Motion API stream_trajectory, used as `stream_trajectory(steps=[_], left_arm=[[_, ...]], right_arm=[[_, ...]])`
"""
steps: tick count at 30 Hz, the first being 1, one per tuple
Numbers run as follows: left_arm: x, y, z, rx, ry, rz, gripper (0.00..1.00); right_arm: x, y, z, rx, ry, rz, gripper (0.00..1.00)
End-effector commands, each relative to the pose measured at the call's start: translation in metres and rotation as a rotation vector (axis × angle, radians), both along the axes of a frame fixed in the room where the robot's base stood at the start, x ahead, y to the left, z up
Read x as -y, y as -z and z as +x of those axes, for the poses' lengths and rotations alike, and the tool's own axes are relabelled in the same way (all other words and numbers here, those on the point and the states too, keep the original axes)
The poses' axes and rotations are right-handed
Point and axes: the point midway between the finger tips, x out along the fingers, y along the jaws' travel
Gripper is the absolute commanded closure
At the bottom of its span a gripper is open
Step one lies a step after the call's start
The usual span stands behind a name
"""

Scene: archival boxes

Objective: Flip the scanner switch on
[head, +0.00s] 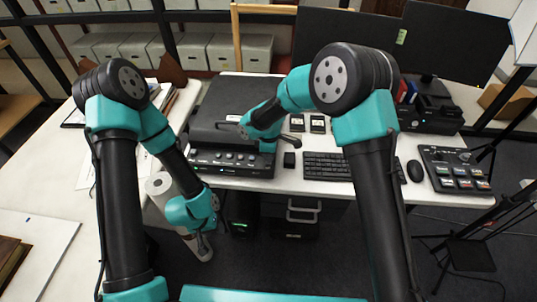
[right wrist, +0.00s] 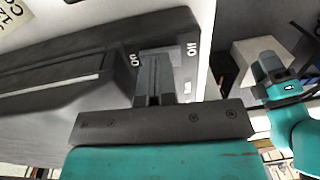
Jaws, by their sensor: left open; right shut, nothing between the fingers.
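The scanner (head: 215,125) is a wide black machine on the white desk, with a row of round controls along its front panel. In the right wrist view its switch plate carries the labels "On" (right wrist: 133,60) and "Off" (right wrist: 192,48). My right gripper (right wrist: 152,72) is shut and empty, its fingers over the area between the labels. The fingers hide most of the switch, so I cannot tell its position or whether they touch it. My left gripper (head: 205,242) is open and hangs low in front of the desk, away from the scanner.
A keyboard (head: 327,166), a mouse (head: 415,171) and a control box with several coloured buttons (head: 455,170) lie right of the scanner. Dark monitors (head: 345,45) stand behind. Papers (head: 180,105) lie at left. A drawer unit (head: 300,215) is below the desk.

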Motion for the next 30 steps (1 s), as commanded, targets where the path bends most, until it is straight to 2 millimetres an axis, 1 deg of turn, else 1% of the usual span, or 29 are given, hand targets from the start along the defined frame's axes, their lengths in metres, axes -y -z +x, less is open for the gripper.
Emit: stream_trajectory(steps=[1,5,11,21,25,30], left_arm=[[0.000,0.000,0.000,0.000,0.000,0.000,0.53],[0.000,0.000,0.000,0.000,0.000,0.000,0.53],[0.000,0.000,0.000,0.000,0.000,0.000,0.53],[0.000,0.000,0.000,0.000,0.000,0.000,0.53],[0.000,0.000,0.000,0.000,0.000,0.000,0.53],[0.000,0.000,0.000,0.000,0.000,0.000,0.53]], right_arm=[[0.001,0.007,-0.007,-0.020,0.001,-0.009,1.00],[0.002,-0.004,-0.005,-0.017,0.002,-0.007,1.00],[0.005,-0.039,0.001,-0.001,0.011,0.000,1.00],[0.005,-0.106,0.006,0.003,0.009,0.001,1.00],[0.006,-0.125,0.007,0.002,0.010,0.001,1.00],[0.006,-0.138,0.008,0.001,0.010,0.000,1.00]])
